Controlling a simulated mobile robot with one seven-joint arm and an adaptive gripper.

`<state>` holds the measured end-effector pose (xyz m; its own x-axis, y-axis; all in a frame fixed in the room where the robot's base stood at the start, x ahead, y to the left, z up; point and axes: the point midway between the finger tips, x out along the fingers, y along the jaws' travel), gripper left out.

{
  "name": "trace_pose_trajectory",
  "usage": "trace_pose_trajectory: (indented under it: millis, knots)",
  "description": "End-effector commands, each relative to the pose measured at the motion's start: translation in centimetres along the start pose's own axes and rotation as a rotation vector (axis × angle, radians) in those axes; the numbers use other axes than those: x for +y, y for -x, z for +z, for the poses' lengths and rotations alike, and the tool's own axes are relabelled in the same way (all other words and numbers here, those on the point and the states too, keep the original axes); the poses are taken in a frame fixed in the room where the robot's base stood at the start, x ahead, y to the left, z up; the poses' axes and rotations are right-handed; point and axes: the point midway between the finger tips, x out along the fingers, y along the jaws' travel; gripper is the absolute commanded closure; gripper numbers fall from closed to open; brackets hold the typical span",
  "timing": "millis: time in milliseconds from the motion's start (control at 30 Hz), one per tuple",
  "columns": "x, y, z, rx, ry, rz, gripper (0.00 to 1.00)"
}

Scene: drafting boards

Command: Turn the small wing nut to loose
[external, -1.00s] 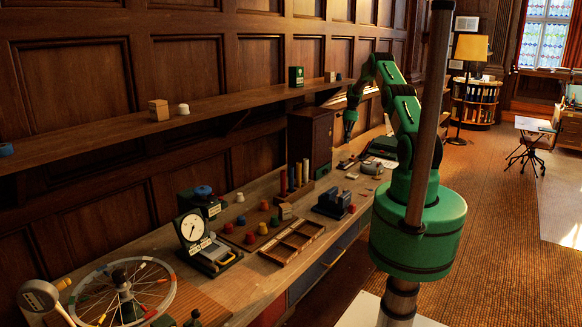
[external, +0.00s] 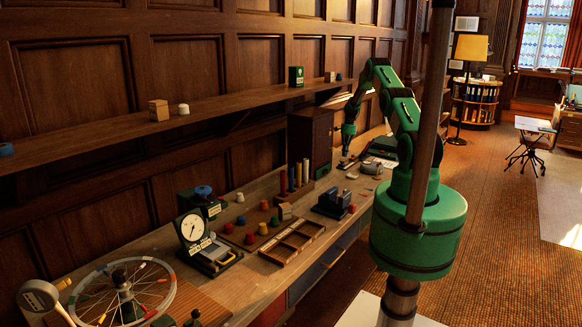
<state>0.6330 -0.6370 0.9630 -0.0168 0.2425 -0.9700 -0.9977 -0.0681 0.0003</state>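My green arm reaches over the far part of the workbench (external: 245,287). My gripper (external: 345,152) points down, low over the bench just right of a dark wooden cabinet. Its fingers are too small and dark to show whether they are open or shut, or whether they touch anything. Small dark items lie on the bench around the fingertips. I cannot pick out the small wing nut among them, nor how it is turned.
The wooden cabinet (external: 310,140) stands close left of my gripper. A blue block-like fixture (external: 333,203), a divided wooden tray (external: 292,243), a dial gauge (external: 192,228) and a spoked wheel (external: 88,294) stand nearer. A shelf (external: 110,130) runs along the wall.

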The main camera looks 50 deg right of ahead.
Motion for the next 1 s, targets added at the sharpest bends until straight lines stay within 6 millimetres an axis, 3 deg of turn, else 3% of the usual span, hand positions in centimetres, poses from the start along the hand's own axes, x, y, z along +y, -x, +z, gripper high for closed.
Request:
trace_pose_trajectory:
  millis: [67, 433, 1000]
  knots:
    - [0.0, -1.4, 0.0, -0.001, 0.000, 0.001, 1.00]
    - [0.0, -2.2, 3.5, 0.000, 0.001, 0.000, 1.00]
    - [0.0, -2.3, 3.9, 0.001, 0.005, 0.001, 1.00]
